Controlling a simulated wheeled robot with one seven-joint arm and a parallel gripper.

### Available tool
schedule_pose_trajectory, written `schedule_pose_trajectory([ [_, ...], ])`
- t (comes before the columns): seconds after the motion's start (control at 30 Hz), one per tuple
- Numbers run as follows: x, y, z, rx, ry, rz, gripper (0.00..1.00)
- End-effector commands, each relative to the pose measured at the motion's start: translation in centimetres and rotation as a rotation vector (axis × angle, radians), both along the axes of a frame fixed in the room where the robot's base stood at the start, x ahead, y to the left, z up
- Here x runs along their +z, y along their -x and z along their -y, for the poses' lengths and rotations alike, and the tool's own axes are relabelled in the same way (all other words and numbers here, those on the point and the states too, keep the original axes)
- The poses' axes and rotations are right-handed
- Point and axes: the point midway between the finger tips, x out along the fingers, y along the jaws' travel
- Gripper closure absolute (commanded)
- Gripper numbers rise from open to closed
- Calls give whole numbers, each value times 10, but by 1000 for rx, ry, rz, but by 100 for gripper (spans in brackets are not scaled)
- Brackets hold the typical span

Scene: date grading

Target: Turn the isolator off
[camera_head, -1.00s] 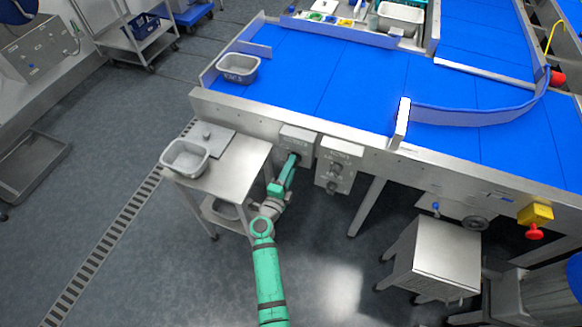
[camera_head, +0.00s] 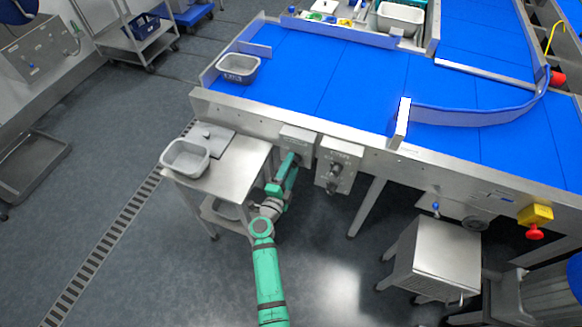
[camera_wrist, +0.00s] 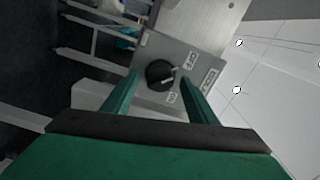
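The isolator is a grey box (camera_head: 298,140) on the front side of the blue conveyor. In the wrist view its plate (camera_wrist: 193,48) carries a round black knob (camera_wrist: 156,72) with a pale pointer mark, and labels that look like OFF and ON. The mark points toward the right of the picture, between the labels; I cannot tell its exact setting. My gripper (camera_wrist: 159,77) is open, its two green fingers apart on either side of the knob; contact is not clear. In the head view my gripper (camera_head: 292,160) is up against the box and hides its face.
A second control box (camera_head: 339,155) with dark knobs is close on the right. A steel side table (camera_head: 235,170) with a grey tub (camera_head: 185,157) stands at left. A red emergency button (camera_head: 534,233) and a steel stand (camera_head: 447,245) are farther right.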

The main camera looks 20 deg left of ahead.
Motion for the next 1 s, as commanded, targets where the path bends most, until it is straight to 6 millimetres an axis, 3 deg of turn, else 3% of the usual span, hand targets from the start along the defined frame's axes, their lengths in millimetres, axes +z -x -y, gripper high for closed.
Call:
schedule_pose_trajectory([
  [0.37, 0, 10, 0, 0, -1, 0, 48],
  [0.8, 0, 86, -2, 0, -1, -1, 48],
  [1.0, 0, 105, -3, 0, 0, 0, 48],
])
